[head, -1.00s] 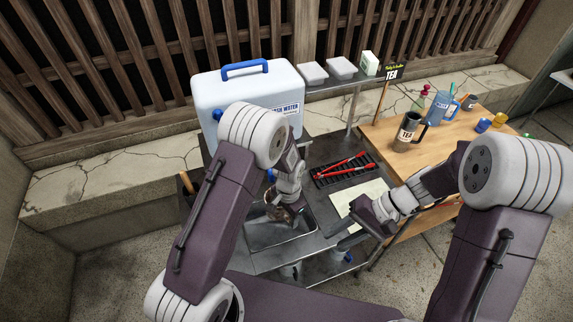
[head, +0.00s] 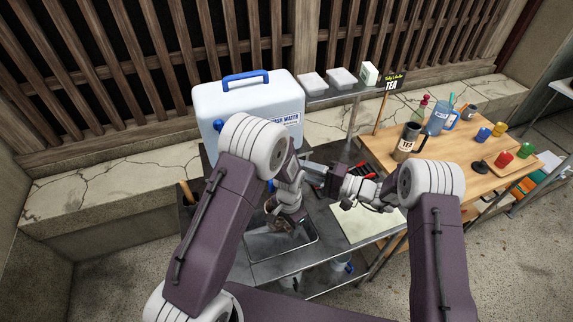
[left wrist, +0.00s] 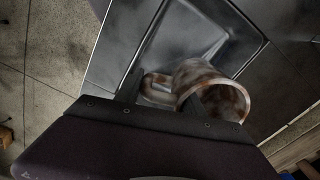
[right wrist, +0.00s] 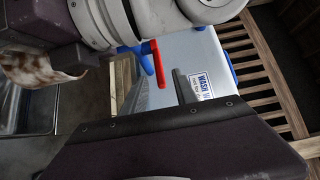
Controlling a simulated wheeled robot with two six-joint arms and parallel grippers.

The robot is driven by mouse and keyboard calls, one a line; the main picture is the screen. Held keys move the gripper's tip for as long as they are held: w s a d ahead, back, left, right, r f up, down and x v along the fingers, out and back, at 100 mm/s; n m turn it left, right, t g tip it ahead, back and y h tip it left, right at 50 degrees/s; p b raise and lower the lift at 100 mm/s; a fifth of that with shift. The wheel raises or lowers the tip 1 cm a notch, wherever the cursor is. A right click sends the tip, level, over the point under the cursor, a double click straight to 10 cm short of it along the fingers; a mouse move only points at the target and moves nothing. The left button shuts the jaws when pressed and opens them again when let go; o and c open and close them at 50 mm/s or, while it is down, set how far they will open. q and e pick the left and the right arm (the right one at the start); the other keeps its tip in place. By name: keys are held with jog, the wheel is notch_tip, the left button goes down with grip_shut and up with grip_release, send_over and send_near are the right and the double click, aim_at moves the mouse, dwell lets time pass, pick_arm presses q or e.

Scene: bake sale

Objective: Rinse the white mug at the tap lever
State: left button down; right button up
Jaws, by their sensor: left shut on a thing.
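The white mug with brown stains (left wrist: 212,92) is in my left gripper (head: 293,220), which is shut on its handle. The mug is over the sink basin, with its open mouth showing in the left wrist view. Its stained side also shows at the left of the right wrist view (right wrist: 42,68). The tap has a blue body and a red lever (right wrist: 157,62) on the front of the wash water container (head: 250,112); my left arm hides it in the head view. My right gripper (head: 312,168) is near the container, apart from the lever; its fingers are unclear.
The metal sink basin (head: 262,247) lies below my left gripper. A pale mat (head: 365,224) and a dark rack with red tongs (head: 362,171) are to its right. The wooden table (head: 455,153) holds a tea jug, a blue pitcher and several coloured items.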

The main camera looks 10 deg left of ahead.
jog(key=a, duration=0.2)
jog(key=w+a, duration=0.1)
jog(key=a, duration=0.1)
jog(key=shift+a, duration=0.35)
jog(key=shift+s, duration=0.1)
grip_shut()
dwell(1.0)
